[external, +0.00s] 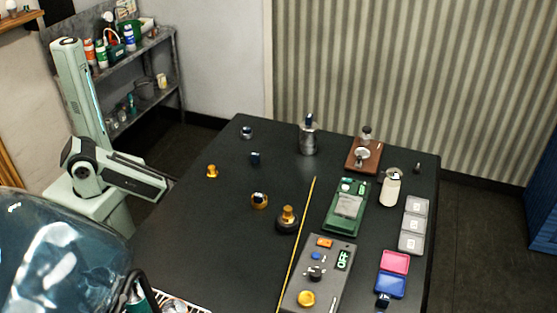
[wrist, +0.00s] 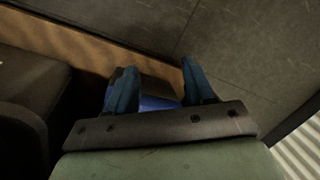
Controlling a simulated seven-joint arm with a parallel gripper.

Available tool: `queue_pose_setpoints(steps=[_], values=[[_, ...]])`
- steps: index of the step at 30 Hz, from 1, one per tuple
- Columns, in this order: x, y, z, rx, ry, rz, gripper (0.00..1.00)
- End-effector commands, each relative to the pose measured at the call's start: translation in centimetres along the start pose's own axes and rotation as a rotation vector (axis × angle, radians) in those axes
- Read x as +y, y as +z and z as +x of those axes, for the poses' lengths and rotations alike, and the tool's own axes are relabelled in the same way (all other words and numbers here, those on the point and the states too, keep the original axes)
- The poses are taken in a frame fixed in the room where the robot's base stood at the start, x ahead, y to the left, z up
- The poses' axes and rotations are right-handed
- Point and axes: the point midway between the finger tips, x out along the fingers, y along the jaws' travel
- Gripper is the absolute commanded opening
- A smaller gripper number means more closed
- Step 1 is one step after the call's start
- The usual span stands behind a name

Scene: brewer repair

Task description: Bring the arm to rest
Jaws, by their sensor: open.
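My arm (external: 82,105) stands at the left, clear of the dark table (external: 190,240). One pale link rises upright, and a dark link reaches from the joint toward the table's left edge. My gripper (wrist: 160,85) shows in the wrist view with its two blue fingers spread apart. I see no object held between them; a blue surface (wrist: 158,102) shows behind the gap, and I cannot tell what it belongs to. The fingers point toward dark floor tiles. In the external view I cannot make out the fingers.
The table holds a grey control box (external: 318,275) reading OFF, a green device (external: 346,207), a metal canister (external: 308,140), a brass-topped part (external: 287,219) and small trays (external: 414,222). A shelf (external: 145,95) stands behind my arm. A large glassy object (external: 60,260) fills the lower left.

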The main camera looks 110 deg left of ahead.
Motion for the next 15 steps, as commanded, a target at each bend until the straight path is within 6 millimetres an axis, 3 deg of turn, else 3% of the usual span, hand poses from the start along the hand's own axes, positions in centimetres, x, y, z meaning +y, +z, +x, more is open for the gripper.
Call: queue_pose_setpoints(steps=[1, 6, 15], values=[[1.7, 1.0, -0.4, -0.017, 0.006, 0.032, 0.53], [6.3, 3.9, -1.2, -0.077, 0.020, 0.121, 0.53], [12.8, 10.0, -2.8, -0.185, 0.028, 0.277, 0.53]])
